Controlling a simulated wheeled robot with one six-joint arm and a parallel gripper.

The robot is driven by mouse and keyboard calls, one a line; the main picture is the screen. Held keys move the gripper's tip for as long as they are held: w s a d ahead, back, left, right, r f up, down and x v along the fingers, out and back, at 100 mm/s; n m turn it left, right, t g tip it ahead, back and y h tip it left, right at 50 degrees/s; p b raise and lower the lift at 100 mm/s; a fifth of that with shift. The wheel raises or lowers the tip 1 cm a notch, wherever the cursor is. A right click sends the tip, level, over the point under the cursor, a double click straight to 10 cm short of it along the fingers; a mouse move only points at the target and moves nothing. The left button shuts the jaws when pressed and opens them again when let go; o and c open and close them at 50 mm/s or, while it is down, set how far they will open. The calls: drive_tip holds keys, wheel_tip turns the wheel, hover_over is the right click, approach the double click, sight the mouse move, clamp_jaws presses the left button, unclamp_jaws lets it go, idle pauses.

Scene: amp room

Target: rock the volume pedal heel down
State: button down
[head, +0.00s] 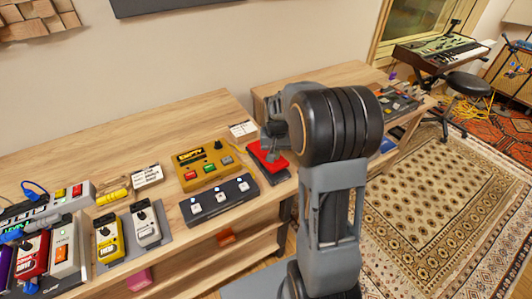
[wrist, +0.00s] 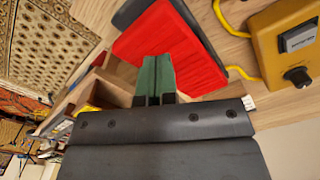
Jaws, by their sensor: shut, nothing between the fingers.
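The red pedal (head: 270,164), which I take to be the volume pedal, sits near the front edge of the wooden bench. It has a broad red top plate on a dark base. In the wrist view the red plate (wrist: 178,48) fills the upper middle. My gripper (head: 273,154) is over the pedal and hides part of it in the head view. In the wrist view its fingers (wrist: 155,62) are together, empty, and overlap the lower edge of the red plate. I cannot tell whether the tips touch it, or how far the plate is tilted.
A mustard-yellow pedal box (head: 205,164) and a dark three-switch pedal (head: 218,199) stand left of the red pedal. A white label card (head: 242,129) is behind it. More pedals (head: 398,101) lie on the bench to the right, past a gap. A patterned rug (head: 440,180) covers the floor at right.

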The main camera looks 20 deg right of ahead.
drive_tip(key=shift+f+b, duration=1)
drive_tip(key=shift+f, duration=0.45)
idle(0.5)
drive_tip(key=shift+r, duration=0.1)
wheel_tip(320, 180, up, 7)
drive_tip(key=p, duration=0.5)
drive_tip(key=shift+p, duration=0.35)
idle(0.4)
